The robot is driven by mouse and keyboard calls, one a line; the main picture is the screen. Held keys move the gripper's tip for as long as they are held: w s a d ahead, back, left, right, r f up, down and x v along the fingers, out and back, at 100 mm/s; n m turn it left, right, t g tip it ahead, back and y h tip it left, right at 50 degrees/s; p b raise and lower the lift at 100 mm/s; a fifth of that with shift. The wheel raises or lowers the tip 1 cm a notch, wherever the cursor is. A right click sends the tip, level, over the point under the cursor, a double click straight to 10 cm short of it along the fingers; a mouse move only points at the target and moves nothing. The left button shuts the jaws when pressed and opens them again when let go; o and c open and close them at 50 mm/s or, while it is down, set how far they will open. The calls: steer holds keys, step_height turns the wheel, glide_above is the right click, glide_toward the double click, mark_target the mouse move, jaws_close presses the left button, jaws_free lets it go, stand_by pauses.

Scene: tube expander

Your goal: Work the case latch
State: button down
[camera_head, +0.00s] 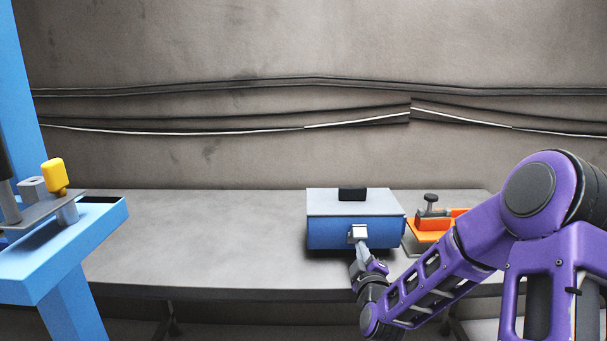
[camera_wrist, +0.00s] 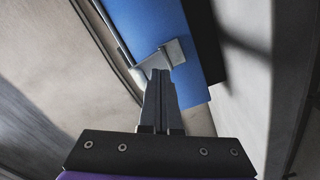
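The case (camera_head: 345,233) is a blue box with a grey lid, standing on the grey bench with its lid down. Its latch (camera_head: 358,232) is a small silver piece on the front face, towards the right. In the wrist view the latch (camera_wrist: 168,58) is a bent metal plate on the blue face (camera_wrist: 140,20). My gripper (camera_head: 359,250) is just in front of and below the latch. In the wrist view my gripper's fingers (camera_wrist: 158,78) are together, with their tips at the latch's lower edge. I cannot tell whether part of the latch is between them.
A black handle (camera_head: 352,194) sits on the case lid. An orange fixture with a dark knob (camera_head: 431,224) stands close to the case's right. A blue stand with a yellow-handled lever (camera_head: 56,176) is at the far left. The bench (camera_head: 210,235) is clear left of the case.

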mark_target(361, 237)
steer(key=shift+w+r, duration=0.15)
steer(key=shift+r, duration=0.4)
steer(key=shift+w+r, duration=0.4)
steer(key=shift+r, duration=0.1)
steer(key=shift+w+r, duration=0.1)
stand_by(0.3)
steer(key=shift+w+r, duration=0.2)
steer(key=shift+w, duration=0.05)
steer(key=shift+f, duration=0.2)
